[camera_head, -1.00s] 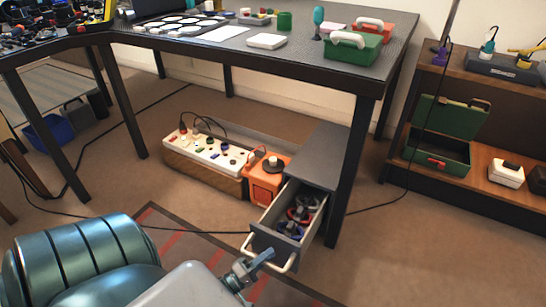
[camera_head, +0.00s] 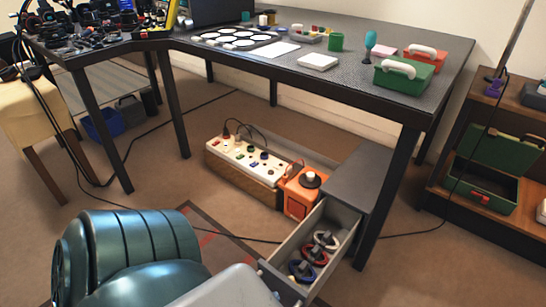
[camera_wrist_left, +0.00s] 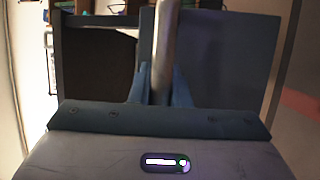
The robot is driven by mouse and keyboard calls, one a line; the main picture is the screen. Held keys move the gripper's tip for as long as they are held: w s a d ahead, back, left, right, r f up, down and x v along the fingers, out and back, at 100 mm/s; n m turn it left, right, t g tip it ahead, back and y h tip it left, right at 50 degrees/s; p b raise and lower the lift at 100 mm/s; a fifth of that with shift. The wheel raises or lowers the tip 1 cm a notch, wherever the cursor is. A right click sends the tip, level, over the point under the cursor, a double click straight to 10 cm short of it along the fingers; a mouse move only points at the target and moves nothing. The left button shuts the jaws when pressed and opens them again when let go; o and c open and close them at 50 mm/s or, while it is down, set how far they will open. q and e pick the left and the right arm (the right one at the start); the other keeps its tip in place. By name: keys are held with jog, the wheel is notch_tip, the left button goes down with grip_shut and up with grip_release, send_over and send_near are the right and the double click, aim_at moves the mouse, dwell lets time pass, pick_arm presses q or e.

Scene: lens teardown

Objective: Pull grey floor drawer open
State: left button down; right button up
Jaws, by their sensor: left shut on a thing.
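The grey floor drawer (camera_head: 335,217) stands pulled out of its grey cabinet (camera_head: 352,178) under the table. Several ring-shaped parts (camera_head: 312,255) in red, white and dark colours lie inside it. My left gripper (camera_wrist_left: 158,88) is shut on the drawer's pale bar handle (camera_wrist_left: 166,40), which runs between its fingers in the left wrist view. The drawer's dark front (camera_wrist_left: 215,60) shows behind the bar there. In the head view my left arm hides the gripper and most of the handle. My right gripper is in neither view.
An orange box (camera_head: 298,196) and a white panel with knobs (camera_head: 245,160) stand left of the cabinet. A table leg (camera_head: 388,195) rises close to its right side. A cable crosses the floor and rug (camera_head: 205,228). Open carpet lies right of the drawer.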

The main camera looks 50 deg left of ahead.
pick_arm(q)
jog(key=c, duration=1.4)
grip_release()
jog(key=shift+o, duration=0.2)
jog(key=shift+s, duration=0.1)
jog(key=p+v, duration=0.1)
jog(key=v, duration=0.9)
jog(key=shift+s, duration=0.35)
jog(key=shift+a+f, duration=0.1)
jog(key=shift+f, duration=0.05)
